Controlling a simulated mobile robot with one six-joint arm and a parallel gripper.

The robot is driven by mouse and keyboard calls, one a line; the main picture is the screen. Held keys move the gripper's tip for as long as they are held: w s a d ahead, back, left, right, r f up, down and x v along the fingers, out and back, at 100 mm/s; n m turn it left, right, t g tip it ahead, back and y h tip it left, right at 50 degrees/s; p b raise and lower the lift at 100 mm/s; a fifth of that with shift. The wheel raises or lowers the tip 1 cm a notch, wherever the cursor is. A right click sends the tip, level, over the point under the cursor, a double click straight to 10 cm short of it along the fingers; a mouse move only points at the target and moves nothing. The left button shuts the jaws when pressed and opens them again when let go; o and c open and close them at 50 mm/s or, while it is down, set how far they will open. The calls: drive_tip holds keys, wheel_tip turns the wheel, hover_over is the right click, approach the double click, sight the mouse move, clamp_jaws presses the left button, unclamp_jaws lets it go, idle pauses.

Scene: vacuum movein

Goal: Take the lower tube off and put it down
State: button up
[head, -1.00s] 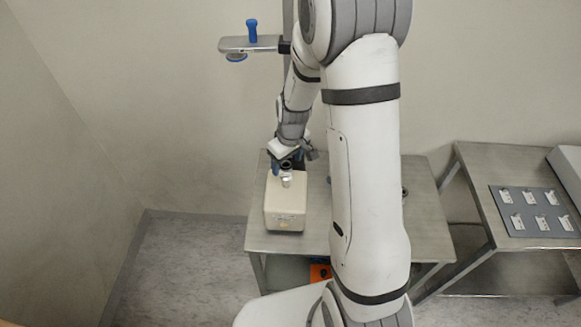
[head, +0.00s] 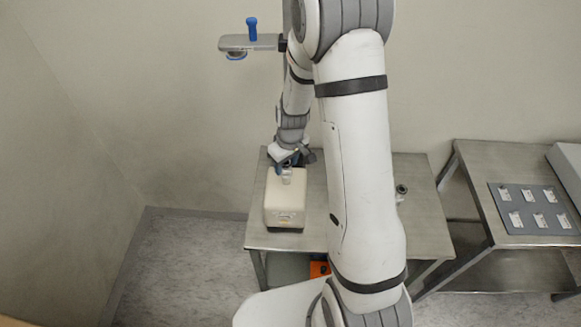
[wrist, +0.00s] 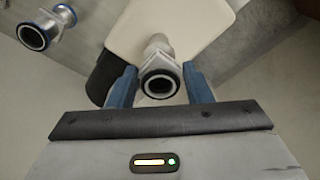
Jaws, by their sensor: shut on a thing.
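A short metal tube (wrist: 158,85) with a dark-ringed open end is between the two blue fingers of my gripper (wrist: 160,88), which are shut on it. In the wrist view, its silver neck meets the beige pump body (wrist: 190,25); I cannot tell whether they are joined. In the head view, my gripper (head: 288,160) is at the top back of the beige pump (head: 285,208), by a silver port (head: 287,177). The fingers partly hide the tube there.
A wall bracket (head: 250,43) with a blue handle projects above left. A small round fitting (head: 401,190) stands on the steel table (head: 425,225), right of my arm. A side table holds a grey mat (head: 545,228) with several small parts. The floor at left is clear.

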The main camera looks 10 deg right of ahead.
drive_tip(key=shift+c, duration=0.8)
drive_tip(key=shift+r, duration=0.25)
wheel_tip(320, 180, up, 9)
drive_tip(key=shift+r+b, duration=0.1)
drive_tip(key=shift+b, duration=0.85)
wheel_tip(320, 180, up, 3)
drive_tip(key=shift+r+p, duration=0.2)
drive_tip(key=shift+p, duration=0.6)
drive_tip(key=shift+f, duration=0.15)
